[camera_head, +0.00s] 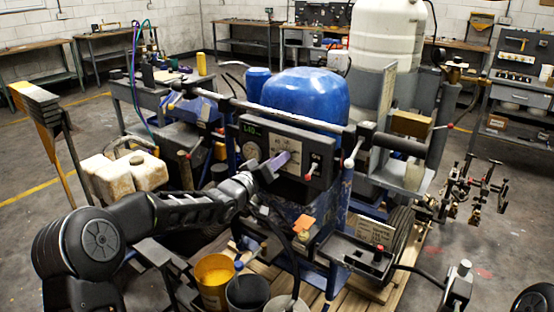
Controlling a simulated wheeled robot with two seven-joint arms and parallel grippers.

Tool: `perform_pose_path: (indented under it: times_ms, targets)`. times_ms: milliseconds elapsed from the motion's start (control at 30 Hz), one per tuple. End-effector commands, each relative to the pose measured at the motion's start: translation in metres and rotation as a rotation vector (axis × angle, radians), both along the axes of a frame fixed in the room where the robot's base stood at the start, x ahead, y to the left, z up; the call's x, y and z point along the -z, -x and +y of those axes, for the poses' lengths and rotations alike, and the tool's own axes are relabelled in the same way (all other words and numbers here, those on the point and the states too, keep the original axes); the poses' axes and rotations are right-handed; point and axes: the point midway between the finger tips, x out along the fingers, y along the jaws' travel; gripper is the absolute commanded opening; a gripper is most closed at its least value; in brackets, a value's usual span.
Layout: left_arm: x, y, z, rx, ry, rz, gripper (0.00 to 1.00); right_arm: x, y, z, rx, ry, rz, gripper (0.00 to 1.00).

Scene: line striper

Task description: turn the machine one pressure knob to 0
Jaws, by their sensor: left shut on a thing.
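The line striper machine stands in the middle, with a blue tank (306,92) and a dark control panel (287,150) on its front. The panel has a small green display (252,129) that seems to read 1.40 and a round dial (252,149) at its left. My left gripper (275,163) reaches in from the lower left and is at the panel face, shut on what seems to be the pressure knob. The gripper hides most of the knob, so its setting cannot be read. A pale purple piece shows at the gripper's tip. My right gripper is not in view.
A long handlebar (270,112) crosses above the panel. A yellow bucket (214,280) and a dark bucket (247,293) stand below my left arm. White jugs (133,176) sit at the left. A white tank (388,35) stands behind.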

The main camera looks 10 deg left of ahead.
Motion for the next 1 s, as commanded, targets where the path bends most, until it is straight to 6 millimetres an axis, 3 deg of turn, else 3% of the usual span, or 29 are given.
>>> perform_pose_path:
  times_ms: [500,533,800,1000]
  targets:
    - [0.0016,0.0002,0.0001,0.000,0.027,0.014,0.00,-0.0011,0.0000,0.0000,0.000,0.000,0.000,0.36]
    - [0.0016,0.0002,0.0001,0.000,0.027,0.014,0.32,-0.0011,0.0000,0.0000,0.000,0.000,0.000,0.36]
    - [0.0008,0.0001,0.0001,0.000,0.026,0.012,0.52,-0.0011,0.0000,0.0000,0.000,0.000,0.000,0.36]
    - [0.0004,0.0002,0.0001,0.000,0.025,0.010,0.52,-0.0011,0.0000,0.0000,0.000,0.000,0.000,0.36]
